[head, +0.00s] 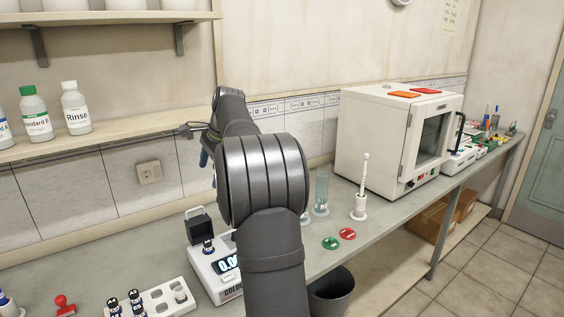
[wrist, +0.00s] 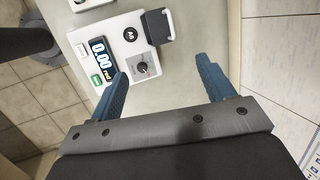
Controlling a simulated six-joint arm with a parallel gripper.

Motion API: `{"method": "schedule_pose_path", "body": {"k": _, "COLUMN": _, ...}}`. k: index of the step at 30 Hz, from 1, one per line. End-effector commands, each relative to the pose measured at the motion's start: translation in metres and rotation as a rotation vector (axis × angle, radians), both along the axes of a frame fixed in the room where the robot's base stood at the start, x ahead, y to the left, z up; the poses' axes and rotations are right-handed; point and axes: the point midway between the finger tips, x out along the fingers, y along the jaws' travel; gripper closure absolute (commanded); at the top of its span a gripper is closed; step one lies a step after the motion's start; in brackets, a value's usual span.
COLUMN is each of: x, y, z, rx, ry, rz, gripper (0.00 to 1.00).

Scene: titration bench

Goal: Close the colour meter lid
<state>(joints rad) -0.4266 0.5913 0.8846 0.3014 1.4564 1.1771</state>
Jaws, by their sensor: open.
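The colour meter (head: 203,273) is a white box on the bench with a lit display reading about 0.00. It also shows in the wrist view (wrist: 121,62). Its dark lid (head: 199,226) stands raised at the back, so the lid is open. A dark-capped vial (head: 208,247) sits in the exposed well beside the lid. In the wrist view the lid (wrist: 157,26) lies beyond my blue fingertips. My gripper (wrist: 162,68) is open and empty, above the bench and apart from the lid. In the head view my arm hides most of the gripper and part of the meter.
A white vial rack (head: 157,301) stands at the front left, beside a red stamp-like object (head: 65,305). A glass cylinder (head: 321,191), red and green discs (head: 347,234) and a white oven (head: 374,140) are to the right. A shelf with bottles (head: 76,109) hangs at left.

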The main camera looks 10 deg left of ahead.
Motion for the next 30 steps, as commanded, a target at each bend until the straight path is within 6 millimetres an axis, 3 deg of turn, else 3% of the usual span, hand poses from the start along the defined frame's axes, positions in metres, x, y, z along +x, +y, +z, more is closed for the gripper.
{"method": "schedule_pose_path", "body": {"k": 1, "x": 0.0, "y": 0.0, "z": 0.0, "rx": 0.0, "ry": 0.0, "rz": 0.0, "gripper": 0.35}}
{"method": "schedule_pose_path", "body": {"k": 7, "x": 0.001, "y": 0.005, "z": -0.003, "rx": -0.009, "ry": -0.039, "rz": 0.068, "gripper": 0.75}}
{"method": "schedule_pose_path", "body": {"k": 11, "x": 0.004, "y": 0.019, "z": -0.011, "rx": -0.038, "ry": -0.147, "rz": 0.259, "gripper": 1.0}}
{"method": "schedule_pose_path", "body": {"k": 24, "x": 0.015, "y": 0.079, "z": -0.036, "rx": -0.243, "ry": -0.618, "rz": 1.138, "gripper": 1.0}}
{"method": "schedule_pose_path", "body": {"k": 30, "x": 0.017, "y": 0.093, "z": -0.041, "rx": -0.309, "ry": -0.718, "rz": 1.351, "gripper": 1.0}}
